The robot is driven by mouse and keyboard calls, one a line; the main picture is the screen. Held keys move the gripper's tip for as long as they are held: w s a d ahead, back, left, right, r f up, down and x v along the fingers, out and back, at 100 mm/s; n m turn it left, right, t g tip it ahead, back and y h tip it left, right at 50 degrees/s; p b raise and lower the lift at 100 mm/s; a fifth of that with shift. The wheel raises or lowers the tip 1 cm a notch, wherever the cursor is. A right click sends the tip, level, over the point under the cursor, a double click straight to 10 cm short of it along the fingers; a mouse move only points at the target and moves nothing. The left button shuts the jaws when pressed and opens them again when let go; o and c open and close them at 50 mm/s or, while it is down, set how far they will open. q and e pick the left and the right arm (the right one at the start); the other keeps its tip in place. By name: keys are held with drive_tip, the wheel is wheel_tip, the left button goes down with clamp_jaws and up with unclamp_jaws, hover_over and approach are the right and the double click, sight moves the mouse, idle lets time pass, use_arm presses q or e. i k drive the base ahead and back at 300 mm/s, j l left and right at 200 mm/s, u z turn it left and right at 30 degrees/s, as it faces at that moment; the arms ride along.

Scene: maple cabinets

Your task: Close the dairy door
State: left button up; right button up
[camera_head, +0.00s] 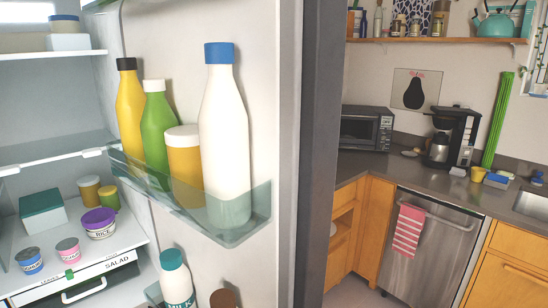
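I look into an open fridge. Its door (262,90) stands open, with the inner side facing me. A clear door bin (235,235) holds a yellow bottle (131,105), a green bottle (157,135), a yellow jar with a white lid (184,165) and a tall white bottle with a blue cap (222,120). A thin clear edge shows at the top left of the door panel, cut off by the frame; I cannot tell whether it belongs to the dairy door. No dairy door can be clearly made out. Neither of my grippers is in view.
The fridge shelf (140,240) carries a teal box (43,213), a purple-lidded rice tub (99,223) and several small containers. A salad drawer (85,285) is below. A milk bottle (176,280) stands low by the door. Beyond are a counter (400,178) and a dishwasher (430,250).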

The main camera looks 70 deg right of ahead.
sight(228, 112)
drive_tip(key=k+l, duration=0.1)
drive_tip(key=l, duration=0.4)
drive_tip(key=k+l, duration=0.1)
drive_tip(key=l, duration=0.35)
drive_tip(key=k+l, duration=0.1)
drive_tip(key=l, duration=0.4)
drive_tip(key=k+l, duration=0.1)
drive_tip(key=l, duration=0.4)
drive_tip(key=k+l, duration=0.15)
drive_tip(key=l, duration=0.35)
